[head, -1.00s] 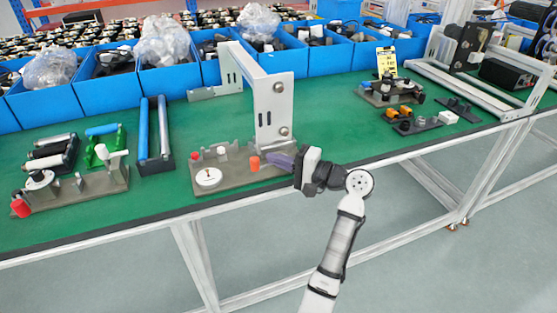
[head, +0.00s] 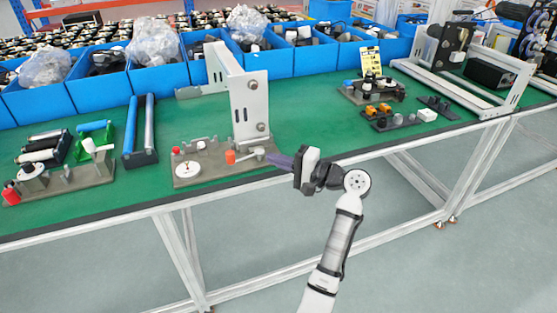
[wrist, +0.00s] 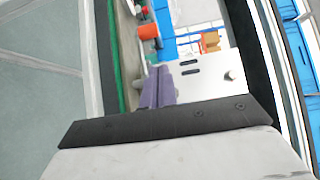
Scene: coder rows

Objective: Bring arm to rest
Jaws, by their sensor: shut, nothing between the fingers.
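My gripper (head: 280,160) is shut and empty at the front edge of the green table (head: 330,122). Its purple-grey fingers point left toward a grey fixture (head: 215,172) with a white dial, a red knob and an orange knob. In the wrist view the closed fingers (wrist: 158,86) lie together, with the orange knob (wrist: 148,32) beyond them. A tall metal bracket (head: 249,105) stands behind the fixture. I cannot tell whether the fingertips touch the fixture. My arm reaches up from the bottom of the head view.
Blue bins (head: 155,82) line the back of the table. A second fixture (head: 60,182) and rollers (head: 140,130) are at the left. Small parts (head: 385,112) and an aluminium frame (head: 460,95) are at the right. Open floor (head: 420,260) lies in front of the table.

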